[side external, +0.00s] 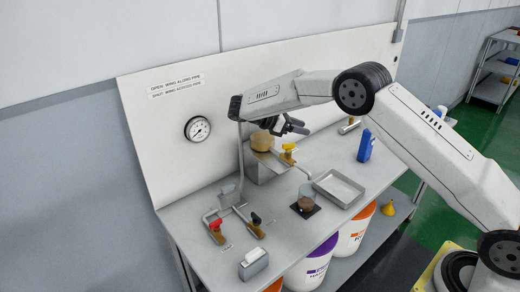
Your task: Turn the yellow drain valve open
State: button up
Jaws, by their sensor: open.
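The yellow drain valve (288,149) sits on a short pipe at the right of a metal block (262,168) on the bench. Its wing is small in this view, and I cannot tell whether it lies along or across the pipe. My gripper (296,126) is open, just above and slightly right of the yellow valve, apart from it as far as I can see. Its dark fingers point to the right and down. A round tan vessel (262,141) stands on the block beside the gripper.
A red-handled valve (215,226) and black-handled valve (256,218) sit front left. A glass beaker with brown contents (306,202), a metal tray (356,187) and a blue bottle (365,147) stand to the right. A wall sign (176,85) tells wing positions. A gauge (197,129) hangs below it.

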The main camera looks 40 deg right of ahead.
jog(key=s+a+r, duration=0.1)
jog(key=s+r, duration=0.4)
jog(key=s, duration=0.4)
jog(key=shift+s+a, duration=0.15)
jog(key=shift+s, duration=0.2)
jog(key=shift+f, duration=0.15)
dwell(0.4)
